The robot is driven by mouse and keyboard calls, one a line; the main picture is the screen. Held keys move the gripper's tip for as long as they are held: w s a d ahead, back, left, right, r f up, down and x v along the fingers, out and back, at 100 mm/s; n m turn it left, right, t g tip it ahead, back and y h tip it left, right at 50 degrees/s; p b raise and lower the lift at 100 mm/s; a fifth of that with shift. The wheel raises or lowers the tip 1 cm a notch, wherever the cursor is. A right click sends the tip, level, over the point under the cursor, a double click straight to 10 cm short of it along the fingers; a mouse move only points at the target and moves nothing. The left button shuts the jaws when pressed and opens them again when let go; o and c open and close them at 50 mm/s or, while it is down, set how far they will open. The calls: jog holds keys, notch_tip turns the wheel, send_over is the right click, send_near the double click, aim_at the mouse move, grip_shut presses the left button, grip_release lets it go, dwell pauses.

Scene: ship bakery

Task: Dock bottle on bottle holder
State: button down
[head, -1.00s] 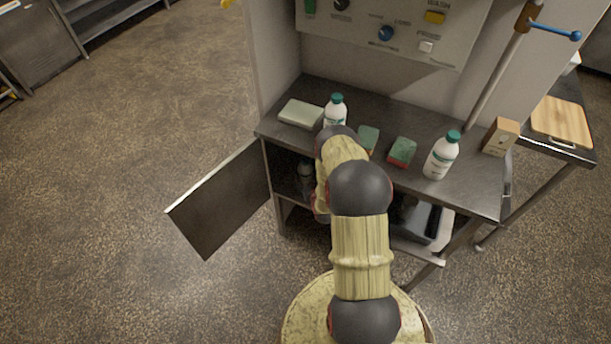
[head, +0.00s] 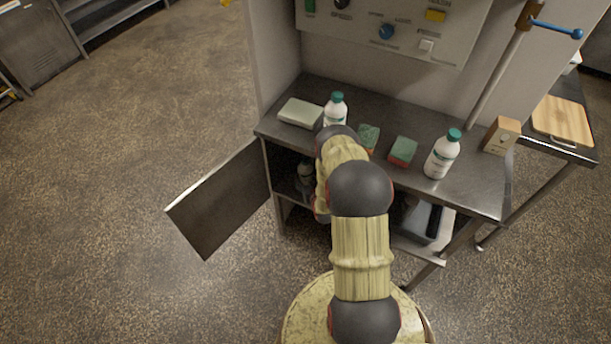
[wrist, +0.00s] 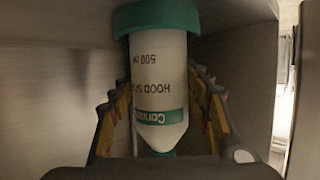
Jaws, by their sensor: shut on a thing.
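In the wrist view, a white bottle (wrist: 158,75) stands between the fingers of my gripper (wrist: 160,105), which is shut on it. Its lettering and green label read upside down, and its narrow green-capped end points to the bottom of the picture. A wider teal ring or cup (wrist: 157,15) surrounds its far end. I cannot tell whether this is the bottle holder or part of the bottle. Grey walls enclose the bottle. In the head view my arm reaches into the compartment under the counter, and the gripper and held bottle cannot be made out clearly.
An open door (head: 220,200) sticks out left of the compartment.

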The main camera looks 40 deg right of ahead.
jog(key=shift+f+b, duration=0.3)
jog(key=c, duration=1.2)
grip_release()
jog(key=shift+f, duration=0.1)
jog(key=p+v, duration=0.4)
jog(key=v, duration=0.7)
jog(key=shift+p, duration=0.35)
